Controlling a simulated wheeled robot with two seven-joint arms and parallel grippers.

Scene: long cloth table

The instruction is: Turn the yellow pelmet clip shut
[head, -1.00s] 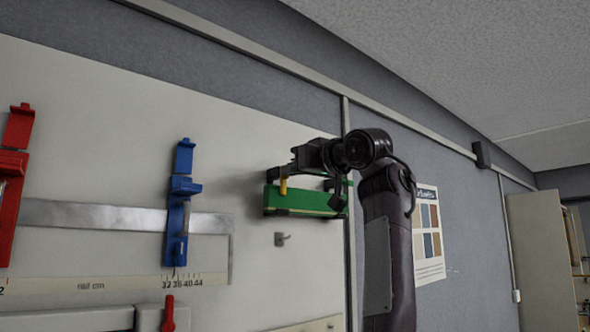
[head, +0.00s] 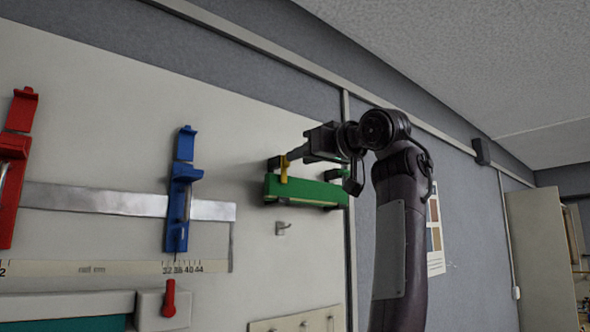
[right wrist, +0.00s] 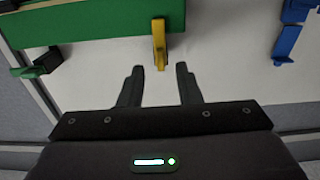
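The yellow pelmet clip (head: 284,170) is a small upright piece at the left part of a green bar (head: 315,191) on the wall board. In the right wrist view the yellow clip (right wrist: 159,42) stands out from the edge of the green bar (right wrist: 85,22). My right gripper (right wrist: 160,70) is open and empty, its two fingertips apart. The clip lies just beyond the gap between them, with no contact visible. In the head view my right gripper (head: 298,153) reaches in from the right, beside the clip, and covers part of the bar's top. My left gripper is out of view.
A blue clip (head: 180,190) and a red clip (head: 14,165) sit left on a metal strip (head: 95,200). A small hook (head: 283,228) is below the green bar. A red lever (head: 169,298) stands lower left. The board between blue clip and green bar is clear.

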